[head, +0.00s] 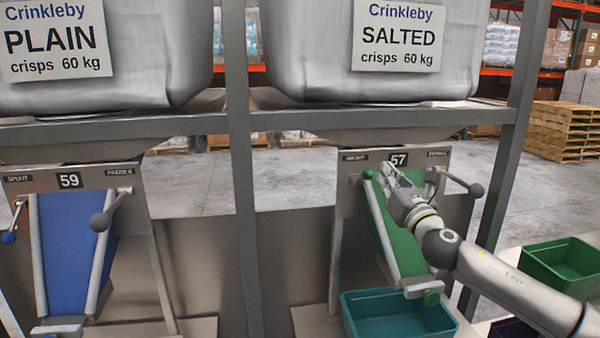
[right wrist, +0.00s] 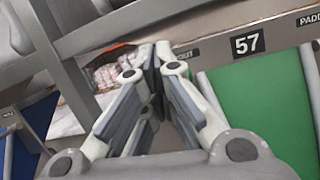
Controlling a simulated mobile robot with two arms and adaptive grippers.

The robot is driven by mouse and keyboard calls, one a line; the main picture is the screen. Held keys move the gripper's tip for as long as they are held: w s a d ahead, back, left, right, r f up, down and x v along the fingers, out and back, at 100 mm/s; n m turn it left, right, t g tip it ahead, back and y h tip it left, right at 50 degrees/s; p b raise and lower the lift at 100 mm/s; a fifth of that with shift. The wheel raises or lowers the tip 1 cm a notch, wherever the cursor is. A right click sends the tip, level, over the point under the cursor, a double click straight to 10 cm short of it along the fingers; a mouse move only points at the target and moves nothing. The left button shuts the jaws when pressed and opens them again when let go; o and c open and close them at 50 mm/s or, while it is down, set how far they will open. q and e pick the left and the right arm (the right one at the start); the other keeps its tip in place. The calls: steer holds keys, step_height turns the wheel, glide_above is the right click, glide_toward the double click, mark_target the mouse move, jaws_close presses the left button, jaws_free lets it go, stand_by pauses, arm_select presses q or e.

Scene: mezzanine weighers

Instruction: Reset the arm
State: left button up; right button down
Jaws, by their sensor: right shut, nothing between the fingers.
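My right gripper (head: 386,174) is at the front of weigher 57 (head: 398,160), in front of the upper part of its green chute (head: 409,252). In the right wrist view its fingers (right wrist: 155,60) come together at the tips, with nothing held between them. The plate with number 57 (right wrist: 248,43) and part of the green chute (right wrist: 262,108) lie to the right of the fingers there. My right arm reaches in from the lower right in the head view.
A teal crate (head: 352,322) stands below the green chute. Grey handles stick out from weigher 57 (head: 476,190) and weigher 59 (head: 98,222), which has a blue chute (head: 70,250). A green crate (head: 532,268) is at right. A grey post (head: 240,150) stands between the weighers.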

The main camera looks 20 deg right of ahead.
steer(key=s+a+f+m+g, duration=0.3)
steer(key=a+f+m, duration=0.15)
steer(key=f, duration=0.55)
steer(key=s+a+f+m+g, duration=0.2)
steer(key=s+a+f+m, duration=0.3)
steer(key=f, duration=0.4)
steer(key=s+a+f+m+g, duration=0.2)
steer(key=a+f+m+g, duration=0.1)
steer(key=f+m, duration=0.55)
steer(key=s+a+f+m+g+y, duration=0.1)
steer(key=s+a+f+m+g, duration=0.3)
steer(key=s, duration=0.5)
steer(key=s+a+f+m+g+y, duration=0.2)
steer(key=s+a+f+m, duration=0.3)
steer(key=s, duration=0.4)
steer(key=s+a+f+m+g+y, duration=0.1)
steer(key=s+a+f+m+g, duration=0.25)
steer(key=s+a+f, duration=0.4)
step_height(320, 180, down, 25)
steer(key=s+d+b, duration=0.2)
steer(key=s+d+f+g+b, duration=0.1)
steer(key=s+d+f+g, duration=0.1)
steer(key=s+f, duration=1.5)
steer(key=shift+d+f, duration=0.4)
steer(key=shift+f, duration=0.4)
